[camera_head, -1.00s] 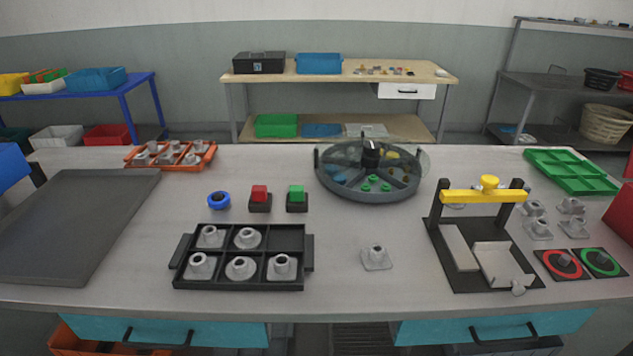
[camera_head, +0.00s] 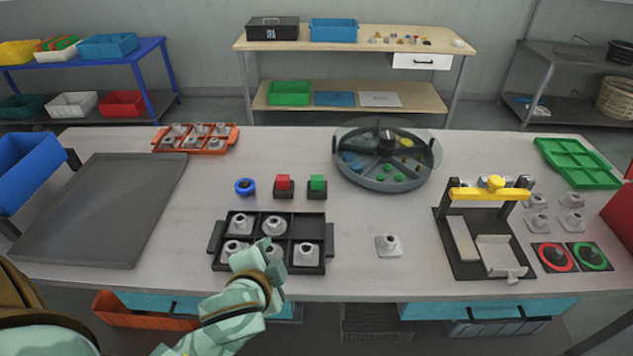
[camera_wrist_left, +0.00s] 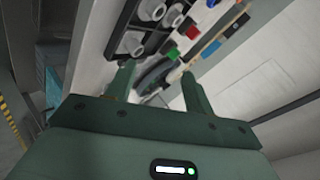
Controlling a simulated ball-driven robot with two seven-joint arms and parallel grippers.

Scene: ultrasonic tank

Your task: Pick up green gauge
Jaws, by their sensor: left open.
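A green block on a black base (camera_head: 317,184) stands upright on the table, just right of a red block on a similar base (camera_head: 283,185); it looks like the green gauge. A green ring plate (camera_head: 590,256) lies far right. My left gripper (camera_head: 264,250) is over the front of the black tray (camera_head: 316,220), left of and nearer than the green block. In the wrist view its fingers (camera_wrist_left: 160,85) are apart with nothing held. My right gripper is not in view.
Grey flanged parts sit in the black tray; one grey part (camera_head: 388,245) stands alone. A round carousel (camera_head: 386,184) stands right of the green block, and a yellow-barred fixture (camera_head: 490,193) further right.

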